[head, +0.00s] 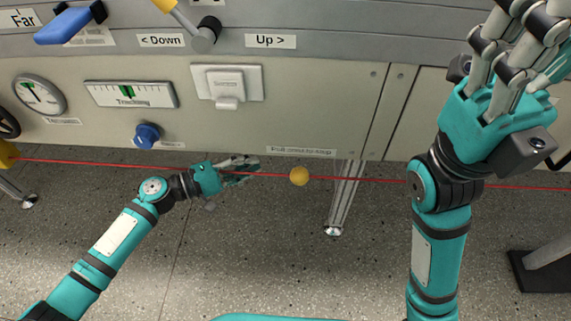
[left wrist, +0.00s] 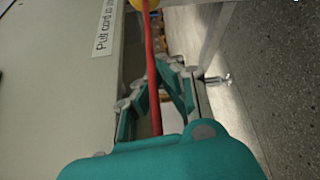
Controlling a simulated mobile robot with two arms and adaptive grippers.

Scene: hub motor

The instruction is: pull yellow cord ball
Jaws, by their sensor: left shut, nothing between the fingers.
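The small yellow ball (head: 299,176) is on a taut red cord (head: 380,180) that runs across below the panel's lower edge. My left gripper (head: 252,167) is at the cord just left of the ball, its fingers pointing toward it. It is shut with nothing held, and a small gap separates it from the ball. In the left wrist view the cord (left wrist: 151,75) passes along the fingers (left wrist: 172,68), and part of the ball (left wrist: 145,4) shows at the top edge. My right gripper (head: 520,25) is raised at the upper right, away from the cord, its fingertips partly cut off.
The control panel (head: 310,110) has a label, "Pull cord to stop" (head: 301,152), above the ball. A blue knob (head: 147,135) sticks out at left. A metal leg (head: 344,200) stands behind the cord. Open speckled floor lies below.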

